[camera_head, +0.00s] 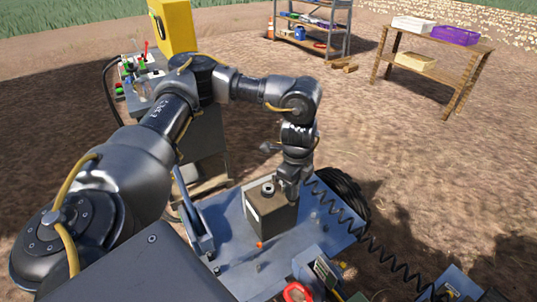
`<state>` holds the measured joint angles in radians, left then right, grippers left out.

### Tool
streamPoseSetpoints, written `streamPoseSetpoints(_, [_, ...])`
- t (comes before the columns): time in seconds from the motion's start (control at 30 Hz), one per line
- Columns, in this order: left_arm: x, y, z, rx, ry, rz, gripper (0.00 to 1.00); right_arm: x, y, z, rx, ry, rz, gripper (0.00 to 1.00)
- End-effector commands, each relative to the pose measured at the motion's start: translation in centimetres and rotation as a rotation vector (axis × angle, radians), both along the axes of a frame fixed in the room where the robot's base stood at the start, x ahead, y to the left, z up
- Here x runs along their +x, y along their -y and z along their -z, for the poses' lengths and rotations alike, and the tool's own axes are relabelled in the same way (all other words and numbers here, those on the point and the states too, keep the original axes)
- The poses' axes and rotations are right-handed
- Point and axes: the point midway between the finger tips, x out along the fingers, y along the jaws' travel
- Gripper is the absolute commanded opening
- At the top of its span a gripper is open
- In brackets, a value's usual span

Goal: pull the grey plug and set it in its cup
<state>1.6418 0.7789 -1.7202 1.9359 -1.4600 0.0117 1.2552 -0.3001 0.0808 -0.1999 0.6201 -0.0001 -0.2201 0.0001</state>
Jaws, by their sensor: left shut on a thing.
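My left gripper (291,190) points down at the right top edge of a brown box (271,214) on the blue-grey deck. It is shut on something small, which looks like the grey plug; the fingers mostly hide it. A black coiled cable (345,218) runs from beside the gripper down to the right. A dark round ring (268,189) stands on the box top, left of the fingers; I cannot tell whether it is the cup. My right gripper is not in view.
The blue-grey deck (232,240) has a raised bar at its left and a black tyre (343,192) behind it. A red ring-shaped part (297,292) is at the front.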

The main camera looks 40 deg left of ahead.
Motion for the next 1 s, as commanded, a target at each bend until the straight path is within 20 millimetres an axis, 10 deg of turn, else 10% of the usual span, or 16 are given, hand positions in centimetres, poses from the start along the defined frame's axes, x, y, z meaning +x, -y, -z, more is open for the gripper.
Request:
streamPoseSetpoints(0.4, [-4.9,-11.2,2.4,0.0,0.001,0.151,0.0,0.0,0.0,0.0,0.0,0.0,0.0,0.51])
streamPoseSetpoints(1.0, [-4.5,-11.5,2.5,0.0,0.0,0.385,0.0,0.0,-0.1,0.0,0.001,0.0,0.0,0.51])
